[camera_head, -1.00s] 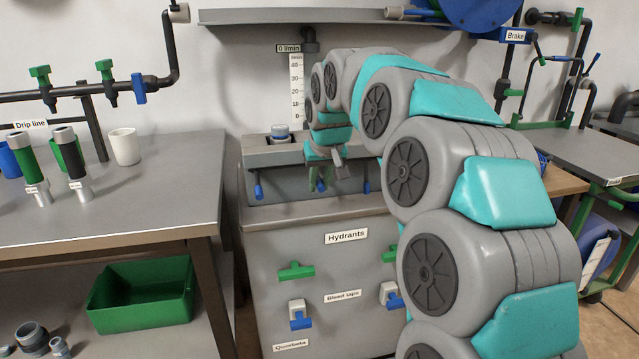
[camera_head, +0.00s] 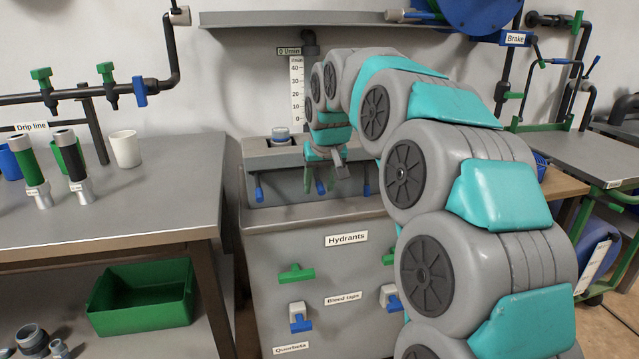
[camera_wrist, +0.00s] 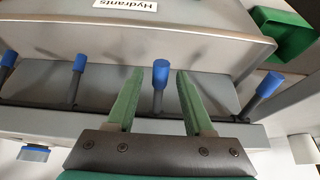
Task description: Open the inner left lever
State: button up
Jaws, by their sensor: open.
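The inner left lever (camera_wrist: 160,75) is a grey stem with a blue tip. In the wrist view, which is upside down, it stands between the two green fingers of my gripper (camera_wrist: 160,92). The fingers are open, one on each side of the tip, with a gap on both sides. The inner right lever also shows in the wrist view (camera_wrist: 78,78).
The outer left lever (camera_wrist: 265,90) is close beside the gripper in the wrist view. The Hydrants cabinet (camera_head: 335,270) has green and blue taps below. A scale (camera_head: 297,85) stands behind. A workbench (camera_head: 130,210) with fittings is on the left.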

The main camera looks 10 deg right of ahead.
jog(key=v, duration=0.8)
jog(key=shift+b, duration=0.45)
jog(key=shift+f, duration=0.1)
jog(key=s+f+g, duration=0.2)
jog(key=s+f, duration=0.6)
jog(key=s, duration=0.6)
jog(key=s+f+g, duration=0.2)
jog(key=s+f, duration=0.6)
jog(key=s, duration=0.6)
jog(key=s+f+g, duration=0.3)
jog(key=s+f, duration=0.4)
jog(key=s, duration=0.7)
jog(key=shift+d+f, duration=0.2)
jog(key=shift+f, duration=0.2)
